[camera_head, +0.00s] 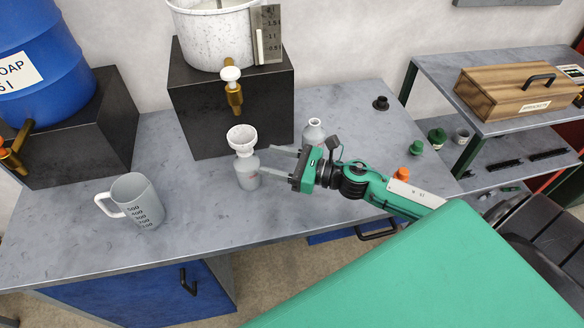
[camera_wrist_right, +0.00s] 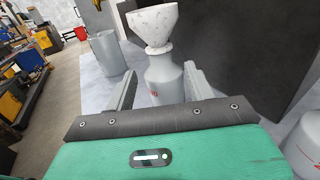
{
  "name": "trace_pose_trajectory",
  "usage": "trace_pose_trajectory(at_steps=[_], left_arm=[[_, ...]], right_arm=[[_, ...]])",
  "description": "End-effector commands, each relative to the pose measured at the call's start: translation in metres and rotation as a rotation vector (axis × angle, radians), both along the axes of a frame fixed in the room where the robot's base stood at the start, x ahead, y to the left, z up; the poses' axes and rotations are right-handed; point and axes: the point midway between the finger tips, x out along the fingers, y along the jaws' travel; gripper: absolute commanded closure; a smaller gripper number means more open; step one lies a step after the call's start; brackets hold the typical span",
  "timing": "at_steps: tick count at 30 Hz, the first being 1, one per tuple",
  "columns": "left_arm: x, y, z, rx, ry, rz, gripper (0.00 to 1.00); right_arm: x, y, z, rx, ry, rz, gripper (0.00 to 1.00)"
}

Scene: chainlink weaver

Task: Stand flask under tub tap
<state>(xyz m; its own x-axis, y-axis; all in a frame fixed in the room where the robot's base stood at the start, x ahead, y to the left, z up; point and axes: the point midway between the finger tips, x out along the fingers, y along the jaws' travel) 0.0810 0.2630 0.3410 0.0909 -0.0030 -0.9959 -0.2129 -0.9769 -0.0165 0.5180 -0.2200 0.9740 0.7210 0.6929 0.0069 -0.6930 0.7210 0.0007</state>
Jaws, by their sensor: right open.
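A grey flask (camera_head: 247,172) with a white speckled funnel (camera_head: 242,139) in its neck stands upright on the bench. It is below and slightly in front of the brass tap (camera_head: 234,94) of the white tub (camera_head: 213,38). My right gripper (camera_head: 267,162) is open, pointing left at the flask. In the right wrist view the flask body (camera_wrist_right: 165,82) shows between the two fingertips, with the funnel (camera_wrist_right: 152,24) above them; I cannot tell whether a finger touches it. My left gripper is not in view.
The tub sits on a black block (camera_head: 235,110). A second grey flask (camera_head: 313,131) stands behind my right gripper. A grey measuring jug (camera_head: 138,200) stands at left, near a blue barrel (camera_head: 42,62). A shelf with a wooden box (camera_head: 518,91) is at right. The bench front is clear.

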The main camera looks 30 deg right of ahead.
Motion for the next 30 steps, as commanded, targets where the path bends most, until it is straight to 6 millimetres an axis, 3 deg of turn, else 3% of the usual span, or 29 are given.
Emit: trace_pose_trajectory(at_steps=[10, 30], left_arm=[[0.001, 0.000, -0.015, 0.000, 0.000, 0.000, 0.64], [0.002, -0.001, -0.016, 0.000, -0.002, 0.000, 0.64]], right_arm=[[-0.027, -0.025, -0.002, 0.001, 0.002, 0.001, 0.46], [-0.031, -0.030, 0.000, 0.000, 0.000, 0.001, 0.46]])
